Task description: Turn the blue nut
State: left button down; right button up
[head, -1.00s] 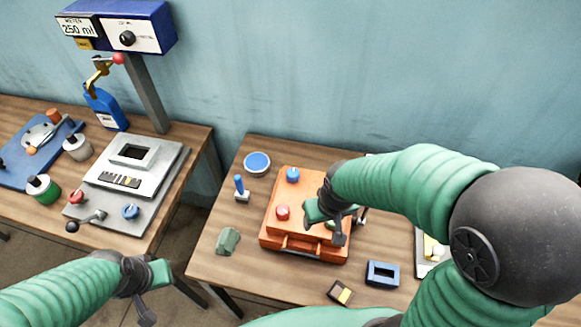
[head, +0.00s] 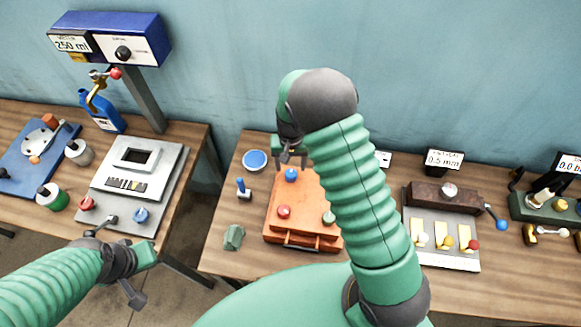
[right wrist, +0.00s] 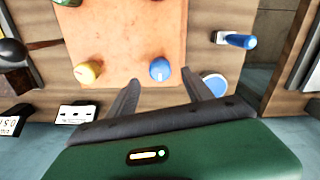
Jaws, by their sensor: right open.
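The blue nut (head: 291,174) stands on top of the orange case (head: 257,237), near its far left corner. It also shows in the right wrist view (right wrist: 160,69), just beyond and between the fingertips. My right gripper (head: 290,157) is open and empty at the far edge of the case, close to the nut; I see no contact. In the right wrist view its two fingers (right wrist: 160,92) are spread apart. My left gripper (head: 146,276) is open and empty, low at the left, away from the case.
A red nut (head: 284,212), a green nut (head: 329,218) and a yellow nut (right wrist: 87,72) also stand on the case. A blue round dish (head: 255,160) and a blue-handled tool (head: 242,187) lie left of it. My right arm hides the table right of the case.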

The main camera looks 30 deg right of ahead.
aim_at(291, 172)
jog(key=f, duration=0.3)
jog(key=shift+w+f+p, duration=0.25)
jog(key=shift+w+p, duration=0.05)
jog(key=shift+w, duration=0.05)
jog(key=shift+s+f, duration=0.1)
jog(key=shift+f, duration=0.25)
jog(key=shift+s, duration=0.4)
jog(key=shift+w+f, duration=0.1)
jog(key=shift+w, duration=0.15)
jog(key=c, duration=0.6)
grip_shut()
